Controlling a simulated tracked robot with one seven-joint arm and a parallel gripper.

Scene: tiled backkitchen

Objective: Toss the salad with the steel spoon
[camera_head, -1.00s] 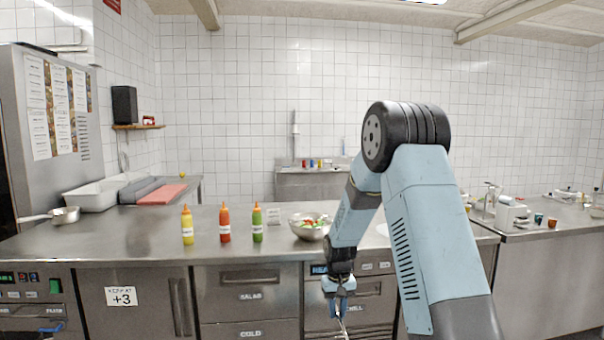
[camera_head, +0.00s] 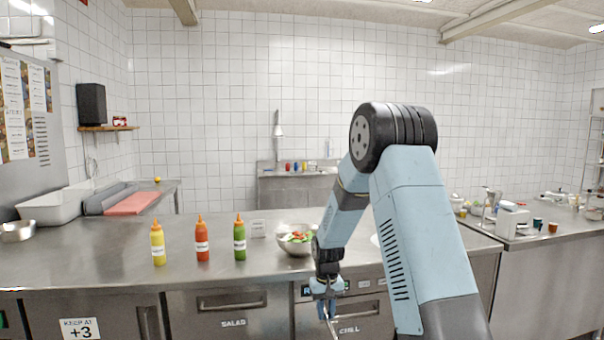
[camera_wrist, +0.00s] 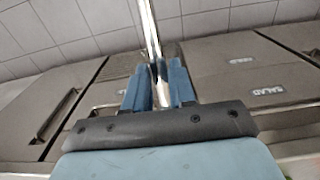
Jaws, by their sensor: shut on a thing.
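A steel bowl (camera_head: 297,249) with red and green salad (camera_head: 299,237) in it stands on the steel counter, just left of my arm. My gripper (camera_head: 327,299) hangs in front of the counter's front edge, lower than the bowl and apart from it. It is shut on the handle of the steel spoon (camera_head: 331,322), which points downward and runs out of the bottom of the head view. In the wrist view the shiny spoon handle (camera_wrist: 149,28) stands between the two blue fingers (camera_wrist: 160,88). The spoon's far end is not visible in either view.
Drawer fronts (camera_head: 233,312) lie below the counter edge. The counter's left part (camera_head: 85,255) is mostly clear.

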